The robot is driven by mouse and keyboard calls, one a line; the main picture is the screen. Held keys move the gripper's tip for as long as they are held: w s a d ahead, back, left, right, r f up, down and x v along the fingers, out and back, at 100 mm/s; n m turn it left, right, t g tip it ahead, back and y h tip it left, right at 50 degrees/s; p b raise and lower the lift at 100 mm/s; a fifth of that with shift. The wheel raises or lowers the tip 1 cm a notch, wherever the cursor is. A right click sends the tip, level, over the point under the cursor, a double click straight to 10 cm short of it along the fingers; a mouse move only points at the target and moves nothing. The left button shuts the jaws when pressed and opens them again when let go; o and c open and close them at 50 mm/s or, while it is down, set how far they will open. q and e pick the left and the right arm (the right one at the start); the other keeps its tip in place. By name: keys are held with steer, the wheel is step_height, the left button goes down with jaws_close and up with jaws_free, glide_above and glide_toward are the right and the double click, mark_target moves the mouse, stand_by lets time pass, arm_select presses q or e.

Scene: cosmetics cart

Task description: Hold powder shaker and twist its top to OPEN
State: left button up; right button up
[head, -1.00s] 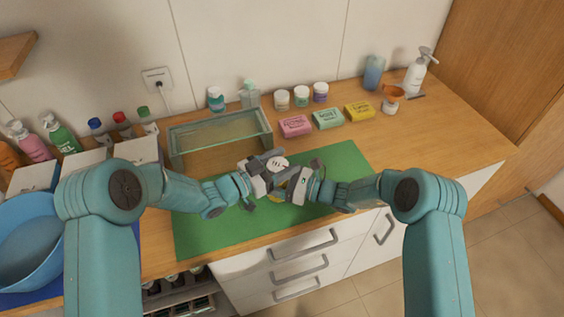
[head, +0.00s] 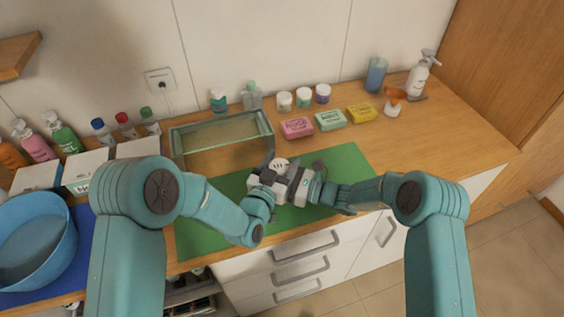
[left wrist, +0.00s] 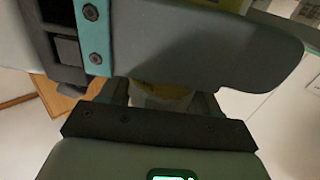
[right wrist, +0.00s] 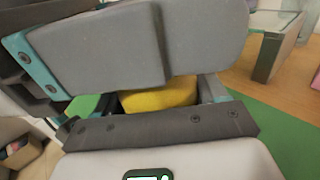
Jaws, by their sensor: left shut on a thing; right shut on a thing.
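The powder shaker is mostly hidden between my two grippers, above the green mat (head: 345,165). A round white face with dark marks (head: 280,163), seemingly part of the shaker, shows between the fingers in the head view. My left gripper (head: 272,180) is shut on the shaker; the left wrist view shows a yellow and whitish part (left wrist: 162,90) between its fingers. My right gripper (head: 293,183) is shut on it from the right; a rounded yellow part (right wrist: 158,97) shows between its fingers. Whether the top has turned cannot be seen.
A glass tray (head: 222,135) stands behind the grippers. Pink (head: 297,128), green (head: 330,120) and yellow (head: 361,113) soap boxes lie behind right, with small jars beyond. A blue basin (head: 35,240) and several bottles are at left.

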arm_select(q)
steer(key=shift+r, duration=0.1)
arm_select(e)
steer(key=shift+f, duration=0.1)
arm_select(q)
steer(key=o, duration=1)
steer(key=v, duration=1.2)
steer(key=shift+d, duration=0.1)
arm_select(e)
steer(key=o, duration=1)
arm_select(q)
steer(key=shift+s, duration=0.1)
arm_select(e)
steer(key=shift+o, duration=0.8)
